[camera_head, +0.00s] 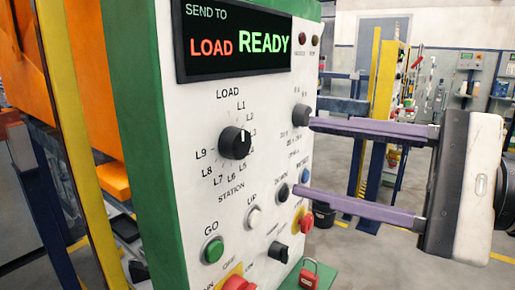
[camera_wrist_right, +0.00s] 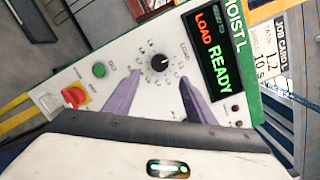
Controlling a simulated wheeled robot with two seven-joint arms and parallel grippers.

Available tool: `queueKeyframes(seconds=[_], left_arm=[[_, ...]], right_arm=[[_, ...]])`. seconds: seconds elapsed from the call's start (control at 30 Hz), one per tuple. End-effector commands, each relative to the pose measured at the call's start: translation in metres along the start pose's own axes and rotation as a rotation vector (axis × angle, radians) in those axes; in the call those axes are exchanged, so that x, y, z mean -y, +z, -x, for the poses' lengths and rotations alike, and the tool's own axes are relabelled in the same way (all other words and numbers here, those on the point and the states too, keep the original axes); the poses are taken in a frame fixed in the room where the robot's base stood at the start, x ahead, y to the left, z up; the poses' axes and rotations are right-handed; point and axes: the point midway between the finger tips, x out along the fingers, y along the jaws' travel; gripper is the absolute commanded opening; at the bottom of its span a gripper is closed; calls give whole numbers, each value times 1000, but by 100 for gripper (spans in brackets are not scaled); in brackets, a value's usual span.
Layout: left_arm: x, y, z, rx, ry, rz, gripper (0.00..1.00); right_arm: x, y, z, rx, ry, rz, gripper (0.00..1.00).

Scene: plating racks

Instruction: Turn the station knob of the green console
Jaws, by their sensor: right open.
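The green console (camera_head: 150,130) has a white front panel; it also shows in the wrist view (camera_wrist_right: 245,60). Its station knob (camera_head: 235,143) is black, with a white mark toward the upper right and labels LOAD and L1 to L9 around it. I cannot tell exactly which label the mark meets. My right gripper (camera_head: 301,157) is open and empty, its purple fingers pointing at the panel, right of the knob in the head view. In the right wrist view the station knob (camera_wrist_right: 159,63) appears between the fingertips (camera_wrist_right: 159,66), apart from them. My left gripper is not in view.
The display (camera_head: 235,42) reads SEND TO, LOAD, READY. Near the fingers are a small black knob (camera_head: 301,115) and a blue button (camera_head: 305,175). Below are a green button (camera_head: 213,250), a white button (camera_head: 254,217), a red switch (camera_head: 237,283) and a red padlock (camera_head: 309,275).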

Motion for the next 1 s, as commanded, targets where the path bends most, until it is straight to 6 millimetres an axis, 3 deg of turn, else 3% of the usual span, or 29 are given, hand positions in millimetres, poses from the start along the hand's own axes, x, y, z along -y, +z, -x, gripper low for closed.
queueKeyframes(seconds=[0.3,0.5,0.87,1.0], left_arm=[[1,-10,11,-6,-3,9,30],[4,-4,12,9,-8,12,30],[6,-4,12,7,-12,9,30],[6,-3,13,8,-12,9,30]], right_arm=[[2,4,-60,8,2,-9,50],[1,2,-84,7,1,-10,50],[0,1,-90,5,1,-8,50],[0,1,-90,5,1,-9,30]])
